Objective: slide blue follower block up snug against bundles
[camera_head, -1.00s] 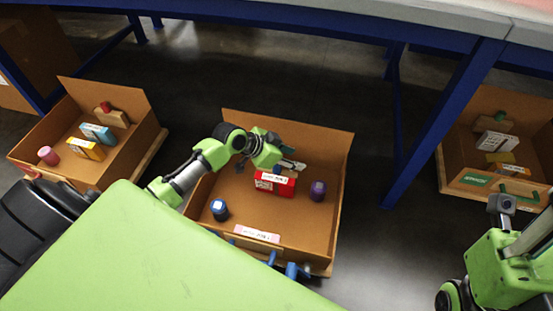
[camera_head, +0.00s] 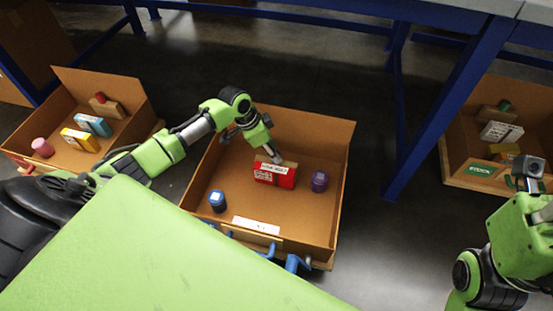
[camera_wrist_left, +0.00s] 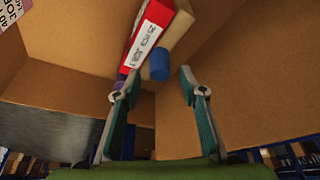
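The blue follower block is a tan wooden block (camera_wrist_left: 180,25) with a blue round knob (camera_wrist_left: 159,64), beside the red box in the left wrist view. In the head view only a bit of its wood shows behind the red box. The red box (camera_head: 274,174) with a white label stands in the middle cardboard bin (camera_head: 308,230); it also shows in the wrist view (camera_wrist_left: 148,32). My left gripper (camera_wrist_left: 155,84) is open, pointing down, with the knob just beyond and between its fingertips. My right arm is at the right edge; its fingers are not clear.
Similar bins stand at left (camera_head: 135,95) and right (camera_head: 455,182). A blue table leg (camera_head: 430,120) rises between the middle and right bins.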

